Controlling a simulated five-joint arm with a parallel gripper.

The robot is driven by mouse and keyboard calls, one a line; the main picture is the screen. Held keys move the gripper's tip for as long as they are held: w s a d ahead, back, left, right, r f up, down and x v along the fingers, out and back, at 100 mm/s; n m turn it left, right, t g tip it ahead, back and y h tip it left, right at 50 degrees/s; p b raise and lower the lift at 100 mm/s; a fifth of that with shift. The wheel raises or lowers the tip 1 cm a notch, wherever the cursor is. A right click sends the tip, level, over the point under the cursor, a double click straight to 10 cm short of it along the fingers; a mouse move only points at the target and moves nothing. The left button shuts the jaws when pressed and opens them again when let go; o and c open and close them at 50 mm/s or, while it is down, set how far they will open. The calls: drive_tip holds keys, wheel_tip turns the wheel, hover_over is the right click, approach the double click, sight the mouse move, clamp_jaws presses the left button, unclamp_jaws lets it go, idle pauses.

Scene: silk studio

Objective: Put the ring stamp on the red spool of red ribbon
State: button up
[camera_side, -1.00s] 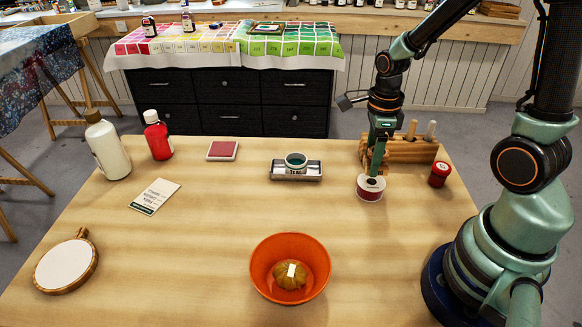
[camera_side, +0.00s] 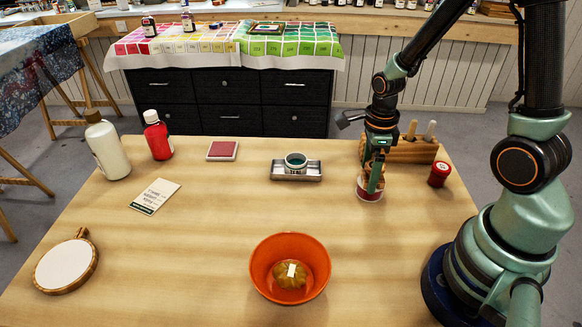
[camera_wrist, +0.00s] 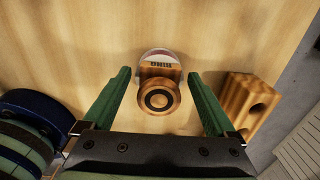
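The ring stamp, a turned wooden stamp with a dark ring on its round top, shows in the wrist view (camera_wrist: 159,98) between my fingers. It appears to stand on the spool of red ribbon (camera_side: 369,197), whose pale rim and red edge show behind it in the wrist view (camera_wrist: 160,53). In the side view the stamp is mostly hidden by my gripper (camera_side: 371,190), which is low over the spool. In the wrist view my gripper (camera_wrist: 160,75) is open, with a finger on each side of the stamp and a visible gap at both sides.
A wooden rack (camera_side: 412,152) stands just behind the spool, and a red jar (camera_side: 439,175) is to its right. A metal tray (camera_side: 284,172) with a teal-topped round item is to the left. An orange bowl (camera_side: 262,272) stands in front.

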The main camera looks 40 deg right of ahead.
sight(371, 165)
drive_tip(key=a+r+n+t, duration=0.2)
drive_tip(key=a+r+n, duration=0.1)
drive_tip(key=r+n, duration=0.7)
drive_tip(key=s+a+r+n+t, duration=0.1)
drive_tip(key=a+r+n+t, duration=0.2)
drive_tip(key=r+n, duration=0.8)
drive_tip(key=a+n, duration=0.1)
drive_tip(key=n, duration=0.5)
drive_tip(key=shift+t, duration=0.3)
